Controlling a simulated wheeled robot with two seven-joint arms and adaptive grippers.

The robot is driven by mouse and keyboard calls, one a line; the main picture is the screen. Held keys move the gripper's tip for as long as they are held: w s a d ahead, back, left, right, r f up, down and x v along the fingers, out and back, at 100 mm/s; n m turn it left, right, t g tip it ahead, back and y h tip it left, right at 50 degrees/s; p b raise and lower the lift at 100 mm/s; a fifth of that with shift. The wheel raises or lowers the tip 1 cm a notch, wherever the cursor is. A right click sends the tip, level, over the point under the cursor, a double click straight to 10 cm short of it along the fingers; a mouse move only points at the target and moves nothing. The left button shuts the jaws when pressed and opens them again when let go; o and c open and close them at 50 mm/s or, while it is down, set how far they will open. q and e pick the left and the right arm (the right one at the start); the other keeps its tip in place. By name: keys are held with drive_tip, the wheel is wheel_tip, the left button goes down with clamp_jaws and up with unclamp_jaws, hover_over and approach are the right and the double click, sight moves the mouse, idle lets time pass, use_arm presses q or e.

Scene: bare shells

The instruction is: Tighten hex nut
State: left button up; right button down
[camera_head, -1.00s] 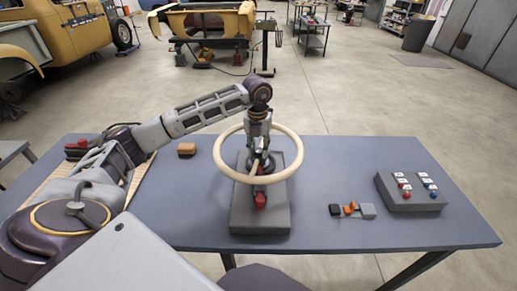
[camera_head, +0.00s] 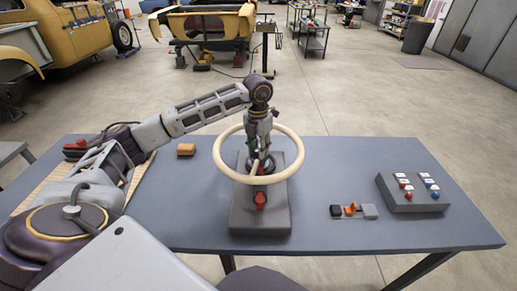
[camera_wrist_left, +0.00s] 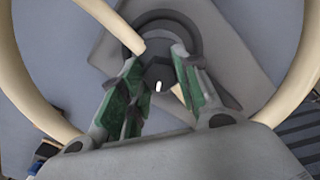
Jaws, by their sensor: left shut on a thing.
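A cream steering wheel (camera_head: 299,170) stands level above a grey block (camera_head: 262,218) on the table; its rim also rings the wrist view (camera_wrist_left: 18,70). My left gripper (camera_head: 259,150) points down inside the rim at the hub. In the wrist view its green-padded fingers (camera_wrist_left: 160,82) are on either side of the dark hex nut (camera_wrist_left: 157,72) at the hub, shut on it. A small white spot shows by the nut. The fingers hide part of the nut, and in the head view the gripper hides it. My right gripper is not in view.
A red knob (camera_head: 260,200) sits at the block's front. To the right are a small orange and grey part (camera_head: 352,211) and a button box (camera_head: 413,193). A tan block (camera_head: 186,150) lies left. The blue-grey table (camera_head: 330,170) is otherwise largely clear around the block.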

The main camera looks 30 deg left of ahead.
use_arm(q)
drive_tip(key=o, duration=1.1)
drive_tip(key=shift+c, duration=0.2)
drive_tip(key=shift+r, duration=0.15)
wheel_tip(320, 180, up, 12)
drive_tip(key=shift+a, duration=0.15)
